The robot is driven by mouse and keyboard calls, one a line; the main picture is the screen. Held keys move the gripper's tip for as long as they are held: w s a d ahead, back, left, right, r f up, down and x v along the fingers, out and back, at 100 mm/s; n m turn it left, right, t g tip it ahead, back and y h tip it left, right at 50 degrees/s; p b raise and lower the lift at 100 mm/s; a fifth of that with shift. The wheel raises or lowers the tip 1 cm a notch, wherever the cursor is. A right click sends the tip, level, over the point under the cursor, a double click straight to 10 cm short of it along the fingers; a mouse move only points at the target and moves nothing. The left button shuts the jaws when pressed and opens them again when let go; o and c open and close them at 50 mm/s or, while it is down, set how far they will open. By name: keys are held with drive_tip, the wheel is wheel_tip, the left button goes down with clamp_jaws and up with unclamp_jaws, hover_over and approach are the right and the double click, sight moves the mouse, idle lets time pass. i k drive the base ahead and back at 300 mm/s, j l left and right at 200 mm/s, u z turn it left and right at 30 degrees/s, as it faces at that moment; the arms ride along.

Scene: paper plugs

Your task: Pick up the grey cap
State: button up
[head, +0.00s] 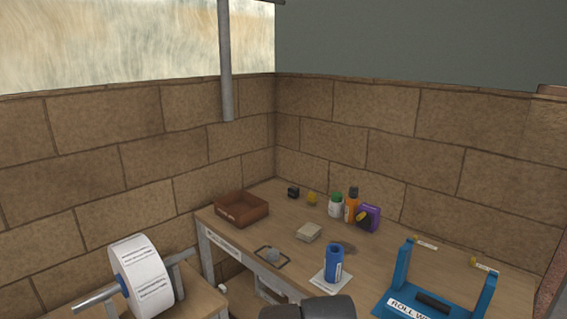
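A small grey rounded piece (272,255), which looks like the grey cap, sits at the front left edge of the workbench (300,262). A thin dark frame (259,252) lies around or beside it; I cannot tell which. The piece is too small to make out its shape. My gripper's fingers do not show. Only a dark rounded part, apparently of my arm, shows at the bottom edge, right of and nearer than the grey piece.
A blue bottle (333,263) stands on a white sheet (318,280), right of the grey piece. A beige block (308,232) and brown tray (241,221) lie behind. Bottles stand at the back. A blue roll stand (399,287) is at right, a paper roll (147,278) at left.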

sight(273, 254)
drive_tip(key=z, duration=0.2)
drive_tip(key=i+j+u, duration=0.2)
drive_tip(key=u, duration=0.15)
drive_tip(key=i+j+u, duration=0.1)
drive_tip(key=i+u, duration=0.55)
drive_tip(key=k+j, duration=0.05)
